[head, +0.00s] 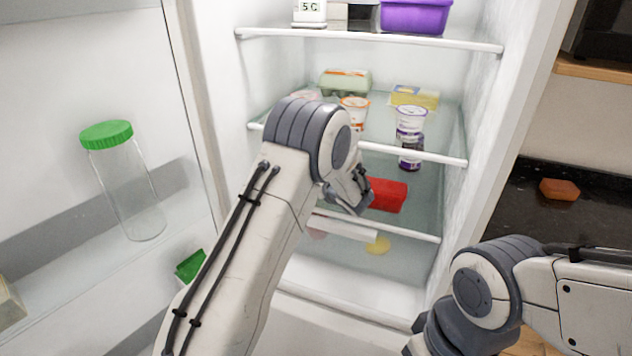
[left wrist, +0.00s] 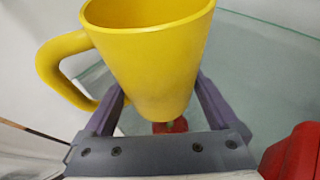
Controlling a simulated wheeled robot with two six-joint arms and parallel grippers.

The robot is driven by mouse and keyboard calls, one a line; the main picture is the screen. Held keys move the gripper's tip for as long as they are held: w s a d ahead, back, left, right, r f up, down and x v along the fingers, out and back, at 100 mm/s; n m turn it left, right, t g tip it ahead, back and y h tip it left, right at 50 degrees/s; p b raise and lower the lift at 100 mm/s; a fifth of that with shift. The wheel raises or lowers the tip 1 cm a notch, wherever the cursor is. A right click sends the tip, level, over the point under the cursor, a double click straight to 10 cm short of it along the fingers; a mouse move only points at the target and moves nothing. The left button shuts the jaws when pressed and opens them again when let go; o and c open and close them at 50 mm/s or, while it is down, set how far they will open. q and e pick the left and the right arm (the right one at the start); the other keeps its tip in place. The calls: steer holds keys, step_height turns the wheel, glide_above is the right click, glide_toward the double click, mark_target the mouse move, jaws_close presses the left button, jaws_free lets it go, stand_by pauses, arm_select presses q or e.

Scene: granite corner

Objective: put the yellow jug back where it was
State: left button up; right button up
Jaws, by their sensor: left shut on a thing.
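The yellow jug (left wrist: 150,60) fills the upper middle of the left wrist view, with its handle to the left. My left gripper (left wrist: 160,105) is shut on the jug, one finger on each side of its body. In the head view my left arm reaches into the open fridge, and its wrist and forearm hide the jug and the fingertips. A glass shelf (left wrist: 265,60) shows behind and below the jug; I cannot tell whether the jug touches it. My right arm is at the lower right of the head view, its gripper out of view.
A red box (head: 388,195) lies close right of my left wrist. A purple bin (head: 413,17) is higher. A green-lidded jar (head: 125,185) stands in the door at left.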

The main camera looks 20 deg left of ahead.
arm_select(q)
steer(key=shift+f, duration=0.5)
steer(key=shift+f, duration=0.25)
steer(key=o, duration=1.4)
steer(key=shift+r, duration=0.1)
steer(key=shift+r, duration=0.1)
